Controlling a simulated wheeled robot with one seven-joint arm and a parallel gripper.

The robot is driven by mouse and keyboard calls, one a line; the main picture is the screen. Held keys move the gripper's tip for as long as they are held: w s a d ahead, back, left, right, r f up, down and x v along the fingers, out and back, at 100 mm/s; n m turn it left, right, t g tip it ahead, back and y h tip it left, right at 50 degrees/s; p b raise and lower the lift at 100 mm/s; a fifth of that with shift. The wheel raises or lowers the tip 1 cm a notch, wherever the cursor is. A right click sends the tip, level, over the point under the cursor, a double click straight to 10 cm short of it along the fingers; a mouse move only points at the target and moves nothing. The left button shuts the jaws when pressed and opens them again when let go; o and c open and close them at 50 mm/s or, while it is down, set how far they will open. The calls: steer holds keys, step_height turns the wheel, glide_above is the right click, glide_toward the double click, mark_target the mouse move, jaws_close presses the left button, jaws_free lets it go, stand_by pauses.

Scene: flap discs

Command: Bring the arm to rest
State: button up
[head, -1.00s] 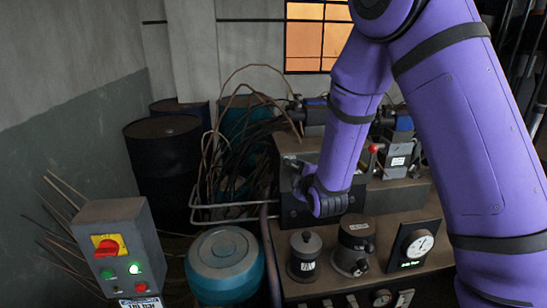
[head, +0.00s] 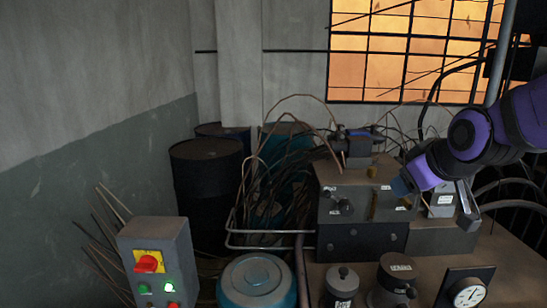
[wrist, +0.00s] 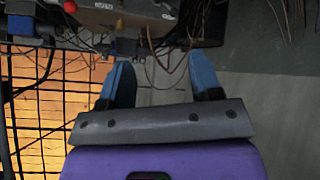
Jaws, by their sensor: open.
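My gripper (wrist: 161,60) shows in the wrist view with its two blue fingers spread wide apart and nothing between them. Its grey palm and purple wrist fill the bottom of that view. In the head view my purple arm (head: 475,138) comes in from the right edge, bent, with its lower end in front of the grey machine block (head: 345,207). I cannot tell from the head view how far the arm's end is from the machine.
A control box (head: 160,262) with a red switch stands front left. Beside it is a teal-lidded canister (head: 257,280); a dark drum (head: 207,185) stands behind. Loose cables crowd the middle. A gauge (head: 467,293) and dark cylindrical pots (head: 341,287) stand front right.

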steer(key=s+d+r+m+g, duration=0.1)
steer(key=s+m+g, duration=0.1)
steer(key=s, duration=0.7)
steer(key=s+d+r+m+g+h, duration=0.1)
steer(key=s+d+r+m, duration=0.1)
steer(key=s, duration=0.8)
steer(key=shift+r+m+g, duration=0.2)
steer(key=shift+m+g, duration=0.2)
steer(key=shift+m, duration=0.2)
stand_by(0.3)
